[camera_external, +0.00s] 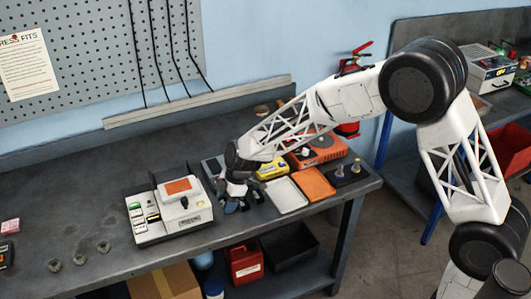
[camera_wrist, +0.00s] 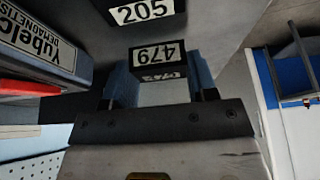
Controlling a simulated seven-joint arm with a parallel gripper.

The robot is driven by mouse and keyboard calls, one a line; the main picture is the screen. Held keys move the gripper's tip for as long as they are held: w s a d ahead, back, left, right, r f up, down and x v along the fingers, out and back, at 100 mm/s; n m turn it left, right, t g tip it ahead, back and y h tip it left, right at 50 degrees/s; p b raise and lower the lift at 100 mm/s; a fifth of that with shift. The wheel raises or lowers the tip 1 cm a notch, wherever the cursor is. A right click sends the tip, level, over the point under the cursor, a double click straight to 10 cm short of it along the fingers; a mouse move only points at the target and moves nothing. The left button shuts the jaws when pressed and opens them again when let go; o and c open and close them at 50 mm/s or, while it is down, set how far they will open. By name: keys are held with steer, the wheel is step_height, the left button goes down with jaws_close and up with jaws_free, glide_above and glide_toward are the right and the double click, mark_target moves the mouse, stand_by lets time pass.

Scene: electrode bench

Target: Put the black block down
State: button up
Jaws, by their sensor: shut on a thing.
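My gripper (camera_external: 236,204) is low over the bench between the white machine and the pale tray. In the wrist view its two blue fingers are shut on a black block (camera_wrist: 158,67) with white number labels, one reading 479 upside down. A second black block (camera_wrist: 186,22) with a white 205 label lies just beyond it in that view. In the external view the held block is hard to make out among the dark fingers, and I cannot tell whether it touches the bench.
The white machine (camera_external: 145,232) with an orange top stands left of my gripper. To the right are a pale tray (camera_external: 287,197), an orange mat (camera_external: 314,184), an orange device (camera_external: 318,150) and a yellow item (camera_external: 272,168). The front-left bench (camera_external: 85,215) has clear room.

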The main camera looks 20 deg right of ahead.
steer(key=shift+r, duration=0.7)
steer(key=shift+s+d+r, duration=0.15)
steer(key=shift+s+r, duration=0.05)
steer(key=shift+s, duration=0.1)
steer(key=s+d, duration=0.3)
steer(key=s, duration=0.3)
steer(key=s+d+r, duration=0.1)
steer(key=s+d, duration=0.3)
steer(key=s, duration=0.3)
steer(key=shift+s+r, duration=0.15)
steer(key=shift+s, duration=0.15)
steer(key=w+d+r+m+t, duration=0.1)
steer(key=w+d+r+m, duration=0.1)
steer(key=w+d, duration=0.5)
steer(key=w+d+r+m, duration=0.2)
steer(key=w+d, duration=0.5)
steer(key=d, duration=0.3)
steer(key=shift+w+m+t, duration=0.3)
steer(key=shift+w+t, duration=0.05)
steer(key=shift+t, duration=0.05)
steer(key=shift+w+r, duration=0.1)
steer(key=w+a, duration=0.1)
steer(key=w, duration=0.4)
steer(key=w+f, duration=0.1)
steer(key=w, duration=0.4)
steer(key=w+a, duration=0.1)
steer(key=w, duration=0.4)
steer(key=shift+w+a+f, duration=0.25)
steer(key=shift+w+a, duration=0.05)
